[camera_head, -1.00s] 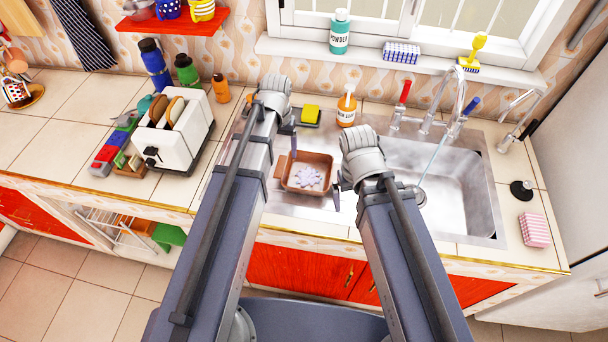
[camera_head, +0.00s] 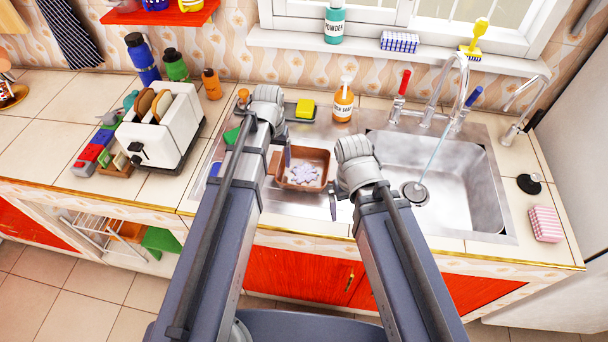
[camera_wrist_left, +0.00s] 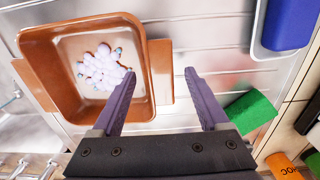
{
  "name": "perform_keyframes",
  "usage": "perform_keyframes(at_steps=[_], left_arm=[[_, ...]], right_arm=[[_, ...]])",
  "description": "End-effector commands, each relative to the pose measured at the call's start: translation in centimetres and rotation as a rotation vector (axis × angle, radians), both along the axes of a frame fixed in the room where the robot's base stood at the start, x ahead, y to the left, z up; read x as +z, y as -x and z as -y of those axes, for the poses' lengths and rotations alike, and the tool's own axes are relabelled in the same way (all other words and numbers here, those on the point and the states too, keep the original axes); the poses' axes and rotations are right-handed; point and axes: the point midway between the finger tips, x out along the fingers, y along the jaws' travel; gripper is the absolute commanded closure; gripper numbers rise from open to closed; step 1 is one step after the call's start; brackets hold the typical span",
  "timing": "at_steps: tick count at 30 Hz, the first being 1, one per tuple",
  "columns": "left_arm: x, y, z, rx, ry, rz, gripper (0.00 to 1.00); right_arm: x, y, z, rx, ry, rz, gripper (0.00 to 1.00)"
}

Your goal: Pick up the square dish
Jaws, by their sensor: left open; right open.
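The square dish is a brown, square-sided dish (camera_head: 296,156) with side handles and a pale, lumpy flower-like thing (camera_head: 303,174) in it. It sits on the metal drainboard left of the basin. In the left wrist view the dish (camera_wrist_left: 140,45) fills the upper left. My left gripper (camera_wrist_left: 160,74) is open there, with the dish's near wall and handle between its fingertips in the picture; the height gap cannot be told. In the head view my left gripper (camera_head: 286,158) is at the dish's left side. My right gripper (camera_head: 333,203) is at its right, largely hidden by its arm.
A toaster (camera_head: 160,128) stands on the counter to the left. A yellow sponge (camera_head: 305,109) and an orange soap bottle (camera_head: 343,104) stand behind the dish. The tap (camera_head: 440,97) runs into the basin (camera_head: 450,190). A green block (camera_wrist_left: 250,111) lies near my left gripper.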

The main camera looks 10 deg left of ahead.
Motion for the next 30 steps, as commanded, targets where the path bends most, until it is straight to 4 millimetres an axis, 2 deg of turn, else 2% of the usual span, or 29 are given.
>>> perform_keyframes(at_steps=[5,25,30], left_arm=[[0.14,0.0,0.0,0.0,0.0,0.0,0.23],[0.13,0.0,0.0,0.0,0.0,0.0,0.99],[0.13,0.0,0.0,0.0,0.0,0.0,1.0]], right_arm=[[0.14,0.0,0.0,0.0,0.0,0.0,0.0],[0.13,0.0,0.0,0.0,0.0,0.0,0.0],[0.13,0.0,0.0,0.0,0.0,0.0,0.0]])
